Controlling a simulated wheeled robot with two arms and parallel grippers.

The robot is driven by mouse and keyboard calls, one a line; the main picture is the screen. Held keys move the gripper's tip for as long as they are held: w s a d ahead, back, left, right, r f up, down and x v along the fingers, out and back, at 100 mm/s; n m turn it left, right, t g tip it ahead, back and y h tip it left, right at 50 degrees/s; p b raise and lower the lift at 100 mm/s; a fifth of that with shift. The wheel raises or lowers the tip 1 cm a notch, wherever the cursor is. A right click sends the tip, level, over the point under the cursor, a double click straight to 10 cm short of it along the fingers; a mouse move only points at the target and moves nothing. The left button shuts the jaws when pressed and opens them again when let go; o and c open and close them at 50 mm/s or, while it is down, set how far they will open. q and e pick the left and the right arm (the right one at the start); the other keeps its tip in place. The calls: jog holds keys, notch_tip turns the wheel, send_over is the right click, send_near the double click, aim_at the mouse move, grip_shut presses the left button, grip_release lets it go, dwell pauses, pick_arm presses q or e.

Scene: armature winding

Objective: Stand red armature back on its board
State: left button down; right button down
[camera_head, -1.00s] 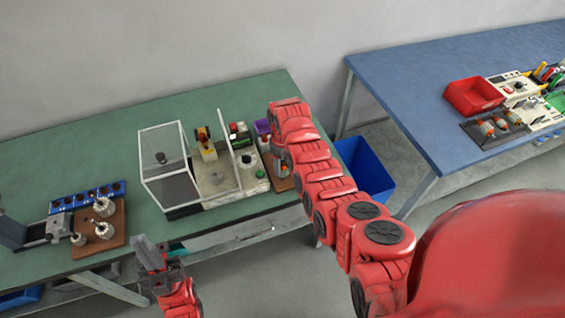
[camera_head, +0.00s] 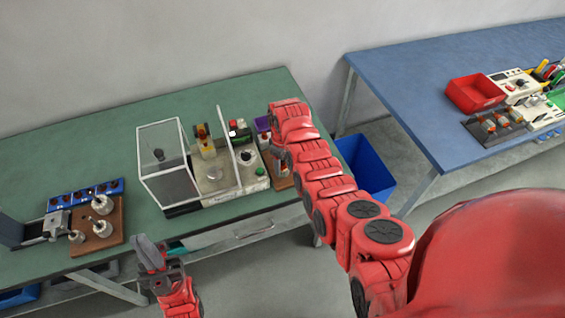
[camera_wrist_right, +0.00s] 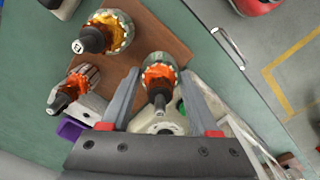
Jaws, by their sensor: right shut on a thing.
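In the right wrist view, an armature with an orange-red winding (camera_wrist_right: 158,75) stands between the fingers of my right gripper (camera_wrist_right: 157,98), which is shut on it. Its dark shaft end points toward the camera. The brown board (camera_wrist_right: 155,35) lies beneath and beyond it; I cannot tell whether the armature touches the board. Two more wound armatures, a larger one (camera_wrist_right: 107,34) and a smaller one (camera_wrist_right: 72,90), are at the left on or beside the board. In the head view, my right arm mostly hides this board (camera_head: 285,183). My left gripper (camera_head: 155,257) hangs in front of the green table, apart from everything.
The winding machine (camera_head: 215,180) with clear guards stands mid-table, close to the right gripper. A purple box (camera_wrist_right: 70,128) is near the board. Another brown board (camera_head: 112,238) with metal parts is at left. A blue bin (camera_head: 365,168) stands between the tables.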

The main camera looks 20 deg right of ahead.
jog(key=shift+f+b, duration=0.3)
jog(key=shift+f, duration=0.2)
jog(key=shift+c, duration=0.3)
grip_release()
jog(key=shift+r, duration=0.15)
dwell(0.3)
jog(key=shift+r+p, duration=1.1)
jog(key=shift+r, duration=1)
jog(key=shift+r, duration=0.1)
